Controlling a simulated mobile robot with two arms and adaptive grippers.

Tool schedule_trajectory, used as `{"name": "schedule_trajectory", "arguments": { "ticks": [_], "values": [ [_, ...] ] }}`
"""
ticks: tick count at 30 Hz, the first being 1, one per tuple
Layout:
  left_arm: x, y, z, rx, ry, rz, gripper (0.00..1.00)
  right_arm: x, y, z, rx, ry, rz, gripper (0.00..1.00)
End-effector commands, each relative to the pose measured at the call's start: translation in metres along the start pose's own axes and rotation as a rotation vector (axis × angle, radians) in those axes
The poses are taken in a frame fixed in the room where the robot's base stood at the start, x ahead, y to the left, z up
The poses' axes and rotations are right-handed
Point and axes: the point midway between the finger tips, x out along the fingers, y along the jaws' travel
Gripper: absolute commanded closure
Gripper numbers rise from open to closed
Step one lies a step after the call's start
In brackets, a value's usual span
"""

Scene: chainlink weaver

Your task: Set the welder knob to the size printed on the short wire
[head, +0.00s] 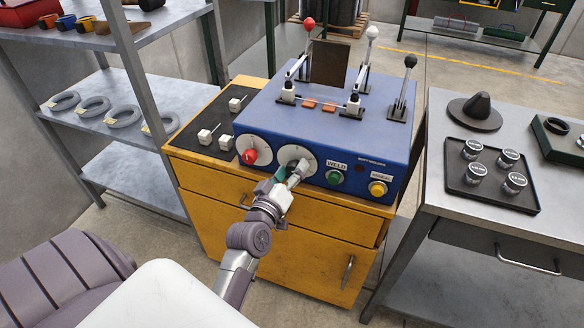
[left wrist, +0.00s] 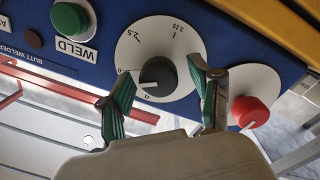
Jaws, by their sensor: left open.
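The blue butt welder (head: 340,130) stands on a yellow cabinet. A pale mark on the knob points toward the picture's left. My left gripper (head: 291,172) is open at the dial, its green-padded fingers (left wrist: 160,78) on either side of the knob, with gaps visible. I cannot pick out the short wire or its printed size. My right gripper is not in view.
A red knob (head: 250,157) is beside the dial; a green WELD button (head: 334,177) and yellow button (head: 377,188) are on its other side. Levers (head: 403,88) rise from the welder. Tagged coils (head: 65,101) lie on the left shelf. A tray of canisters (head: 490,190) is on the right bench.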

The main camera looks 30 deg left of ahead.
Motion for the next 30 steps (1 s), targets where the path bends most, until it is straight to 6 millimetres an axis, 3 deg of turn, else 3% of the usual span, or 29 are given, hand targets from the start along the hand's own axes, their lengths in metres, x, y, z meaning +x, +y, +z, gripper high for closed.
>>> {"name": "schedule_trajectory", "arguments": {
  "ticks": [11,22,30],
  "values": [
    [0.0059,-0.0002,0.0,0.001,0.0,0.0,0.36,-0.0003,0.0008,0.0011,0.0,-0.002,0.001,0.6],
    [0.0056,-0.0001,0.0,0.001,0.0,0.0,0.97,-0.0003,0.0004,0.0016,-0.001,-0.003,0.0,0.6],
    [0.0055,0.0007,-0.0009,0.033,-0.002,-0.001,0.97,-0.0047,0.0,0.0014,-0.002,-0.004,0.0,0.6]
  ]
}}
